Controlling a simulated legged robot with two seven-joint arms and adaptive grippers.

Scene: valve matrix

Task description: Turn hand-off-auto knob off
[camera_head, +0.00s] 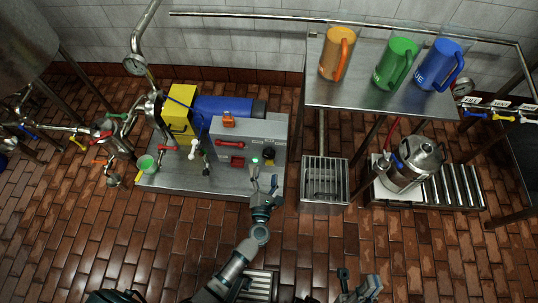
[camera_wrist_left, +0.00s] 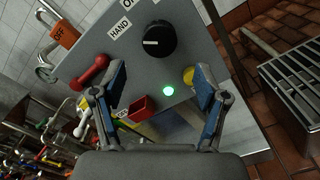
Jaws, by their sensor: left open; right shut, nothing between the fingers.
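The hand-off-auto knob (camera_wrist_left: 160,40) is a round black knob on a grey control panel (camera_head: 247,130). It also shows small in the head view (camera_head: 268,152). Its white mark lies on the left of its face in the wrist view. A HAND label (camera_wrist_left: 121,27) sits to its upper left; another label above is cut off by the frame edge. My left gripper (camera_head: 264,181) is open in front of the panel, below the knob, apart from it. Its fingers (camera_wrist_left: 156,75) frame empty space below the knob. My right gripper (camera_head: 357,284) is shut and empty at the bottom.
Near the knob are a lit green lamp (camera_wrist_left: 168,90), a yellow button (camera_wrist_left: 188,75), a red switch (camera_wrist_left: 142,107), a red handle (camera_wrist_left: 90,72) and an orange padlock (camera_wrist_left: 63,32). A steel drain box (camera_head: 325,182) stands right of the panel.

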